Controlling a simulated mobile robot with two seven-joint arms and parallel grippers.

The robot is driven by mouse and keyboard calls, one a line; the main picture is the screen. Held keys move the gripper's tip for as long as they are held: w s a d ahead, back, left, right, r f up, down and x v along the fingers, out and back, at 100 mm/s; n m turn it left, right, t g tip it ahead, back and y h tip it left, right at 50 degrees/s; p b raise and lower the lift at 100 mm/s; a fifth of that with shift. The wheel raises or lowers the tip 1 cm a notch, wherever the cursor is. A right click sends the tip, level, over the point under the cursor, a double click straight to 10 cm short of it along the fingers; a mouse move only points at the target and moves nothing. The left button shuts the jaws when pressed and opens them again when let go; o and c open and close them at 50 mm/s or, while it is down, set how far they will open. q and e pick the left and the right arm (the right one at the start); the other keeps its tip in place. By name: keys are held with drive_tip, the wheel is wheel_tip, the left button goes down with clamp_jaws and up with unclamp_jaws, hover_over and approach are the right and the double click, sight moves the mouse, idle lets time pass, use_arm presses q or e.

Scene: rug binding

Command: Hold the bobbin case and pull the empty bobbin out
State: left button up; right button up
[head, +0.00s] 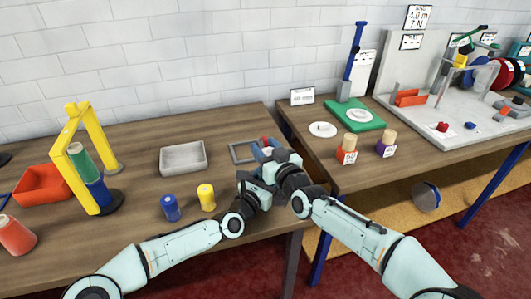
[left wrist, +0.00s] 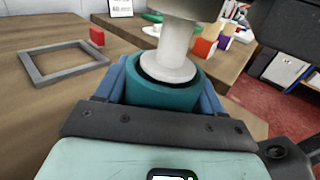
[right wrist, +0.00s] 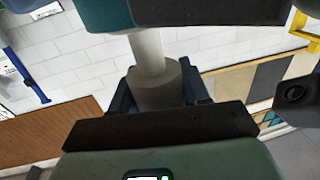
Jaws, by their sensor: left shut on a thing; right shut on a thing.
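My left gripper (left wrist: 165,90) is shut on the teal bobbin case (left wrist: 160,95), with its blue fingers on either side. The pale grey bobbin (left wrist: 176,42) stands at the case's dark mouth; its lower flange appears to sit inside the rim, and its depth is hidden. My right gripper (right wrist: 155,95) is shut on the bobbin's outer end (right wrist: 157,85), opposite the case. In the right wrist view, the narrow shank runs to the case (right wrist: 200,12). In the head view, both grippers meet at the table's front right, hiding most of both parts.
A grey square frame (head: 232,153) and a red block (left wrist: 97,36) lie behind the grippers. A grey tray (head: 183,170), a blue spool (head: 170,212) and a yellow spool (head: 206,202) stand to the left. The right-hand table holds a green board (head: 372,121) and spools.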

drive_tip(key=shift+r, duration=2.65)
use_arm(q)
drive_tip(key=o, duration=1.3)
drive_tip(key=shift+s, duration=0.1)
drive_tip(key=v, duration=1)
drive_tip(key=shift+s+a, duration=0.2)
drive_tip(key=shift+a, duration=0.05)
drive_tip(key=shift+s+a, duration=0.2)
drive_tip(key=shift+s, duration=0.45)
use_arm(e)
drive_tip(key=shift+s, duration=0.1)
